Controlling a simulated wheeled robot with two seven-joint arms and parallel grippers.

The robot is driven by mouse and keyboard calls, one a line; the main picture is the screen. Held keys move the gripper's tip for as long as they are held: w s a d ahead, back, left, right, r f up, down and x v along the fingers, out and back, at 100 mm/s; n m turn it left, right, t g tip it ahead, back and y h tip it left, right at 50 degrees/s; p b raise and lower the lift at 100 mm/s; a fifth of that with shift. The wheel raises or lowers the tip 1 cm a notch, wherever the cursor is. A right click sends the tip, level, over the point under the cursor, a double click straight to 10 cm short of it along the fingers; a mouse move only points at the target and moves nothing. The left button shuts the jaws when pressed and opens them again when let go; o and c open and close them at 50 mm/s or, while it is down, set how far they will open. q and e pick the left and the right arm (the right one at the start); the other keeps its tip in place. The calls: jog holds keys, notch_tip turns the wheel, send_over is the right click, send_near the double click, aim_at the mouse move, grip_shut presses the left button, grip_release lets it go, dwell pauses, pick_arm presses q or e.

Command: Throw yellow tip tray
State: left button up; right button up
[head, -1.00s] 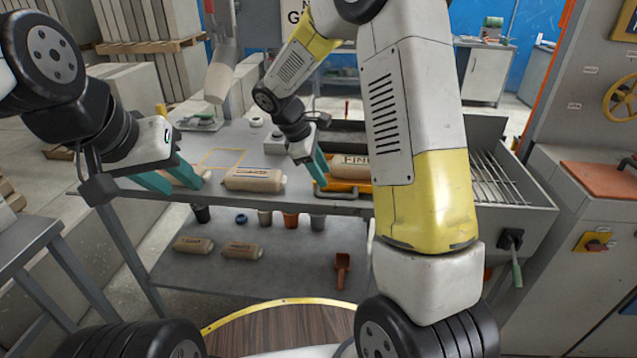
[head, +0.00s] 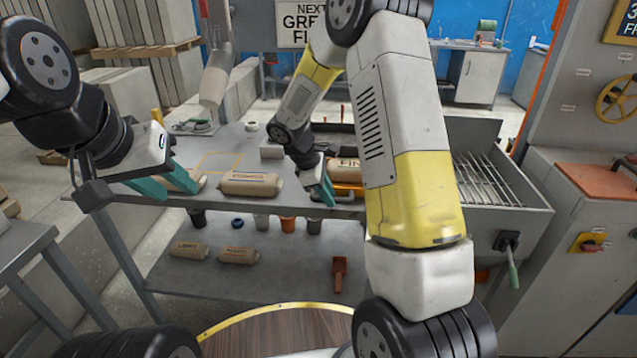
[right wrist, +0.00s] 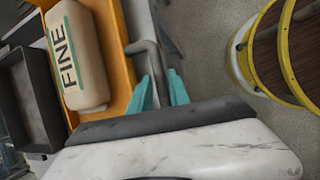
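The yellow tip tray (head: 346,174) is an orange-yellow tray at the front edge of the bench, partly hidden behind my right arm. In the right wrist view the tray (right wrist: 122,22) carries a tan bag marked FINE (right wrist: 80,60), and a grey bar handle (right wrist: 152,58) sticks out from its side. My right gripper (right wrist: 163,92) has its teal fingers apart, with the end of the handle between them; contact cannot be told. In the head view the right gripper (head: 324,190) is at the tray's front left. My left gripper (head: 168,183) is open by a tan bag (head: 186,180).
Another tan bag (head: 250,184) lies on the bench (head: 225,140) between my grippers. The lower shelf (head: 215,278) holds cups, two bags and a red scoop (head: 339,272). A rack of metal bars (head: 488,182) stands right of the tray. A dark tray (right wrist: 30,95) lies beside it.

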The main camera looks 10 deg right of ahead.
grip_shut()
dwell(1.1)
